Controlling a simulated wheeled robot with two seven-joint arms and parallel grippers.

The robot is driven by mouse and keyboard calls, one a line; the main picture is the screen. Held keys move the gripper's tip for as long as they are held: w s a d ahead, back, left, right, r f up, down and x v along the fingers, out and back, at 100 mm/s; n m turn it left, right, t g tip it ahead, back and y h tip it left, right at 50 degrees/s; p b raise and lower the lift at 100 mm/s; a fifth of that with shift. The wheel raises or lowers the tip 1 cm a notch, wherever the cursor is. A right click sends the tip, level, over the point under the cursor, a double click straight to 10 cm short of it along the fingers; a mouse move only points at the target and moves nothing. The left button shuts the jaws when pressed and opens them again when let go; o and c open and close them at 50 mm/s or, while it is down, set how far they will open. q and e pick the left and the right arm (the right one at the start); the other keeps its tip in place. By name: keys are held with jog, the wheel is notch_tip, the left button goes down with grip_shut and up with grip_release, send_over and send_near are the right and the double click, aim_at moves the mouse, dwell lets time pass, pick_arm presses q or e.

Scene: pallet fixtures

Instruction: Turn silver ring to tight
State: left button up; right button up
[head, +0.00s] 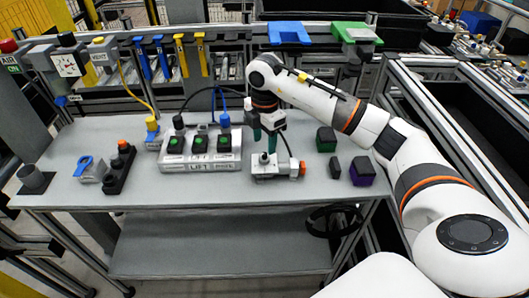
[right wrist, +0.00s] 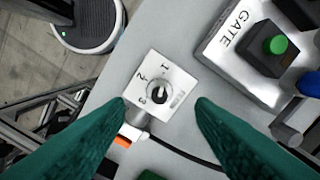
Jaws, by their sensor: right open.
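My right gripper (head: 266,140) is open, its two teal fingers pointing down over a small pale box (head: 270,176) on the bench. In the right wrist view the fingertips (right wrist: 162,101) stand on either side of the box's top plate (right wrist: 172,72), marked 1, 2 and 3, with nothing between them. A round silver-grey dial (right wrist: 158,93) with a dark centre is on that plate. A grey cylinder (right wrist: 137,130) with an orange end comes out of the box's side. I cannot tell which part is the silver ring, and no "tight" mark is readable. My left gripper is not in view.
A button panel marked LIFT (head: 200,163) stands left of the box. Green (head: 326,139), dark (head: 335,168) and purple (head: 362,172) blocks lie to the right. A blue-handled valve (head: 85,165) and an orange-topped black block (head: 120,168) are farther left. The bench front is clear.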

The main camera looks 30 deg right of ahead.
notch_tip(320, 180, up, 7)
jog(key=b, duration=0.1)
jog(key=shift+f, duration=0.1)
dwell(0.5)
